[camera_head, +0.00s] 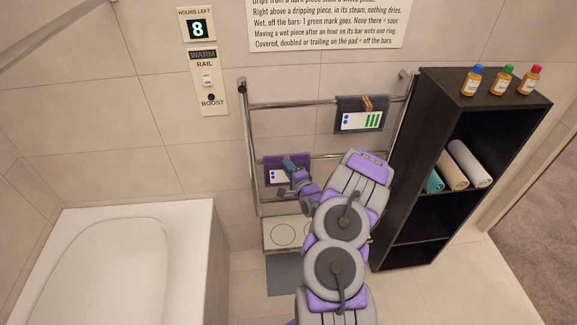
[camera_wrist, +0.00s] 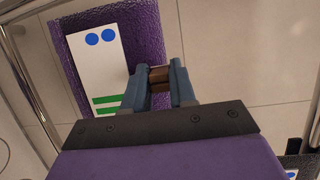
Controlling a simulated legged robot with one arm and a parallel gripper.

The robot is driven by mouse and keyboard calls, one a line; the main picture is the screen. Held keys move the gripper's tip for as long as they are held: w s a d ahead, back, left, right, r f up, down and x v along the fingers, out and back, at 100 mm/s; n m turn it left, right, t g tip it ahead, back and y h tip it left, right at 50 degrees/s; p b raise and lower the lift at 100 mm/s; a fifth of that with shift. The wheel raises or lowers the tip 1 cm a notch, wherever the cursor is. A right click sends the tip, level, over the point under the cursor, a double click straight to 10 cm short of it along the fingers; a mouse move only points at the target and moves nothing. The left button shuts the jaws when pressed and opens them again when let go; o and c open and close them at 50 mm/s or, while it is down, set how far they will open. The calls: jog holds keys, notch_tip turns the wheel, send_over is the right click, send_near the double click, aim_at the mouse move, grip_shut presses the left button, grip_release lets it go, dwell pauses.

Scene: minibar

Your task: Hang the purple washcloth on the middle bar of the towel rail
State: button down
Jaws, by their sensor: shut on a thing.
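The purple washcloth (camera_head: 267,161) is at the height of the middle bar (camera_head: 335,156) of the towel rail (camera_head: 247,130), at its left part. I cannot tell whether it rests on the bar or hangs in front of it. In the wrist view the washcloth (camera_wrist: 78,30) carries a white card (camera_wrist: 97,62) with two blue dots and green stripes. My gripper (camera_head: 291,167) is at the cloth's right side. In the wrist view my gripper (camera_wrist: 160,80) is shut on a brown clip (camera_wrist: 159,76) at the cloth's edge. My arm hides the lower right of the rail.
A dark cloth (camera_head: 346,104) with a brown clip and card hangs on the top bar, right. A white pad (camera_head: 275,235) with ring marks lies below the rail. A black shelf (camera_head: 450,105) with bottles and rolled towels stands right; a bathtub (camera_head: 190,225) is left.

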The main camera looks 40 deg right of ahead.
jog(key=shift+f, duration=0.1)
jog(key=c, duration=0.8)
grip_release()
jog(key=shift+c, duration=0.2)
jog(key=f+p+v, duration=0.1)
jog(key=p+v, duration=0.3)
jog(key=v, duration=1.3)
jog(key=shift+s+r, duration=0.2)
jog(key=shift+r, duration=0.15)
